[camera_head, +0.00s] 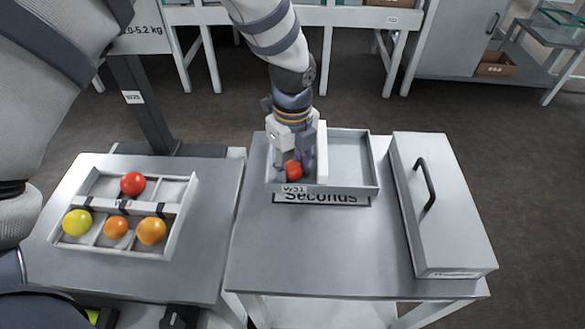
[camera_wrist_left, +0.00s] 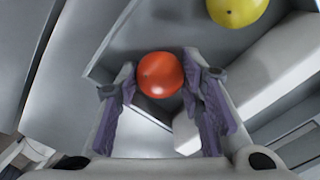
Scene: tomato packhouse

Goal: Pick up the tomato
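A red tomato (camera_head: 293,169) is low in the left part of a grey crate (camera_head: 375,160) labelled "Seconds" and W31. My left gripper (camera_head: 297,160) reaches down into that crate, over the tomato. In the left wrist view the red tomato (camera_wrist_left: 160,74) sits between the tips of the left gripper (camera_wrist_left: 159,80), with a finger close on each side. I cannot tell whether both fingers touch it. A yellow tomato (camera_wrist_left: 236,10) lies beyond, partly cut off by the frame. My right gripper is not in view.
A white divided tray (camera_head: 182,222) on the left table holds another red tomato (camera_head: 132,184), a yellow one (camera_head: 77,222) and two orange ones (camera_head: 151,231). A grey box with a black handle (camera_head: 450,220) stands right of the crate. The table front (camera_head: 320,250) is clear.

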